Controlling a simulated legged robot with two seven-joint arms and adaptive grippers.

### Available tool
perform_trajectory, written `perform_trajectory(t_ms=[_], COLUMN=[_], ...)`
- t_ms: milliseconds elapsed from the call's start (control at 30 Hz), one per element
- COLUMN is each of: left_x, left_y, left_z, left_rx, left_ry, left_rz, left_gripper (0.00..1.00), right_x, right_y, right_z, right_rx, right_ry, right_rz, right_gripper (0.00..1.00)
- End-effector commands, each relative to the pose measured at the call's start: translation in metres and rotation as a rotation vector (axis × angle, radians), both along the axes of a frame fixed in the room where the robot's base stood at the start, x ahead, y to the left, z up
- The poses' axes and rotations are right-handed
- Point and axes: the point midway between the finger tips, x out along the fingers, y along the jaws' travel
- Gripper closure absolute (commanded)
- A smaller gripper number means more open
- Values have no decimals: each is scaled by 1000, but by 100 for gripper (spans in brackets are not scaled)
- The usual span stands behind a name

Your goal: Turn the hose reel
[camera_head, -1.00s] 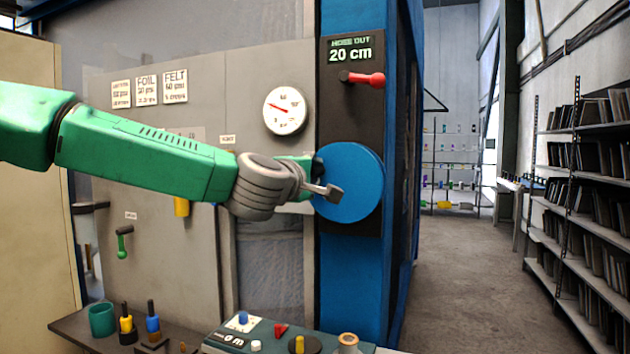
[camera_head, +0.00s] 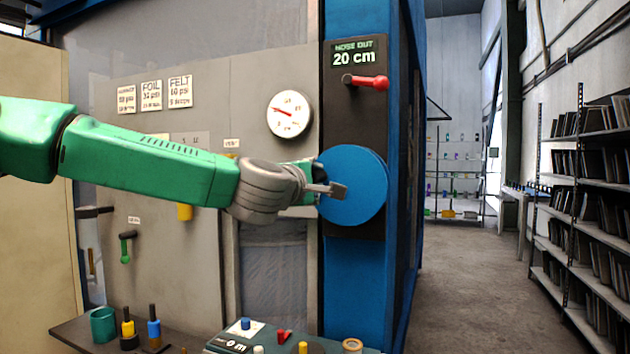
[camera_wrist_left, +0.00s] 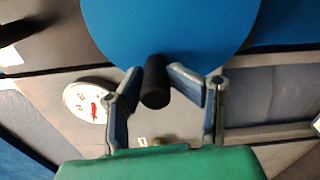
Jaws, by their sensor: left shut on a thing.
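The hose reel is a round blue disc (camera_head: 354,187) on a dark panel of the blue post. It also fills the top of the left wrist view (camera_wrist_left: 170,28). My left gripper (camera_head: 332,190) is at the reel's left side. In the left wrist view, my left gripper (camera_wrist_left: 157,84) has its fingers on both sides of the reel's black handle (camera_wrist_left: 156,80) and is shut on it. The handle is hidden in the head view. The hose-out display (camera_head: 355,57) above the reel reads 20 cm. My right gripper is not in view.
A red lever (camera_head: 367,82) sticks out above the reel. A round gauge (camera_head: 289,114) is on the grey panel to the left. A bench (camera_head: 72,329) with a teal cup (camera_head: 103,325) and knobs stands below. The aisle (camera_head: 465,270) at the right is clear, beside shelves (camera_head: 590,205).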

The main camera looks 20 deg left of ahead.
Motion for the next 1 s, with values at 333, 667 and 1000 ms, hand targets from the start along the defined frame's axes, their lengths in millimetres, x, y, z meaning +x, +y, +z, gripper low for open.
perform_trajectory(t_ms=[333, 667, 1000], left_x=[1, -12, -77], left_y=[3, 2, 5], left_z=[4, 4, 1], left_rx=[-3, -2, -2], left_ry=[-7, -7, -4], left_rz=[8, 4, 2], left_gripper=[59, 59, 59], right_x=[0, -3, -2], right_y=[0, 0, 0], right_z=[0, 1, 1], right_rx=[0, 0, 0], right_ry=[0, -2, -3], right_rz=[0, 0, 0], right_gripper=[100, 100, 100])
